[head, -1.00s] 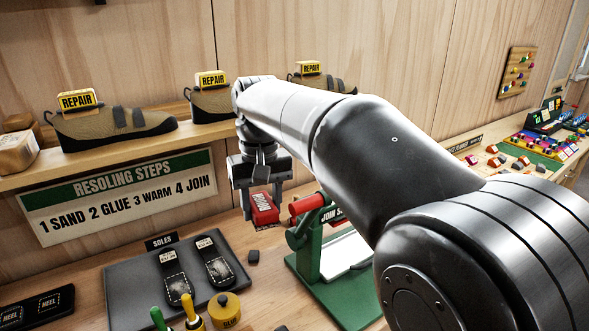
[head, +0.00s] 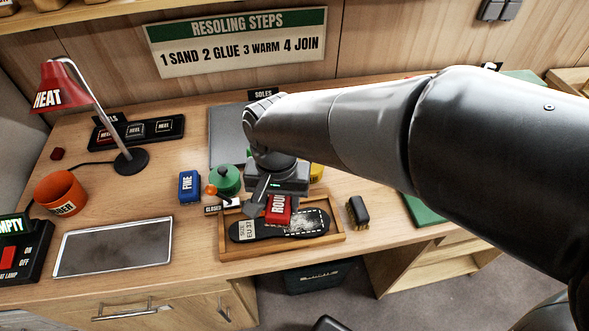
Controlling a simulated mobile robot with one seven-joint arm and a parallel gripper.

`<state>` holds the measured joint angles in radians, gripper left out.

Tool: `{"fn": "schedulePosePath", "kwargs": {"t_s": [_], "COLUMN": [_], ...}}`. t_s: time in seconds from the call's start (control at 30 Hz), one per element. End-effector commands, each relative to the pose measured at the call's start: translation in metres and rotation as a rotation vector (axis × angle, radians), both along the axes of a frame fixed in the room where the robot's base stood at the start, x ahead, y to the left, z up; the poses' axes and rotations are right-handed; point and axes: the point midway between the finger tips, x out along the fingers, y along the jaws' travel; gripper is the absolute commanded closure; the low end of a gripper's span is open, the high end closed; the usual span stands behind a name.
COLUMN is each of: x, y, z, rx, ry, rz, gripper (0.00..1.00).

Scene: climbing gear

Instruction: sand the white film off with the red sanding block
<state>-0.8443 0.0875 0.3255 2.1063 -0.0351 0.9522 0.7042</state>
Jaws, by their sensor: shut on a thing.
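My gripper (head: 266,208) is shut on the red sanding block (head: 280,212), whose white lettering is partly hidden by the gripper. The block is over the middle of a black shoe sole (head: 262,231), at its upper edge. I cannot tell if it touches the sole. The sole lies flat in a shallow wooden tray (head: 222,239), with a size label on its left part. A patchy white film (head: 308,221) covers the sole's right part inside a dashed outline.
A blue block marked FINE (head: 189,186) and a green-lidded pot (head: 226,178) stand behind the tray. A dark brush (head: 357,212) lies to its right. A grey flat panel (head: 114,246), orange tub (head: 61,192) and red heat lamp (head: 66,88) are left.

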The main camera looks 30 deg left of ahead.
Motion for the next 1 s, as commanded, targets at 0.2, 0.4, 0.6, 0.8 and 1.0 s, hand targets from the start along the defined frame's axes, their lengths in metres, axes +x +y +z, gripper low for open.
{"fn": "schedulePosePath", "kwargs": {"t_s": [0.2, 0.4, 0.6, 0.8, 1.0], "x": [0.0, 0.0, 0.0, 0.004, 0.016], "y": [0.0, 0.0, 0.0, -0.003, -0.017], "z": [-0.018, -0.036, -0.054, -0.068, -0.064], "rx": [-0.002, -0.002, -0.002, 0.0, 0.0], "ry": [0.001, 0.001, 0.001, -0.001, 0.001], "rz": [0.001, 0.001, 0.001, -0.002, 0.0], "gripper": [0.8, 0.8, 0.8, 0.8, 0.8]}}
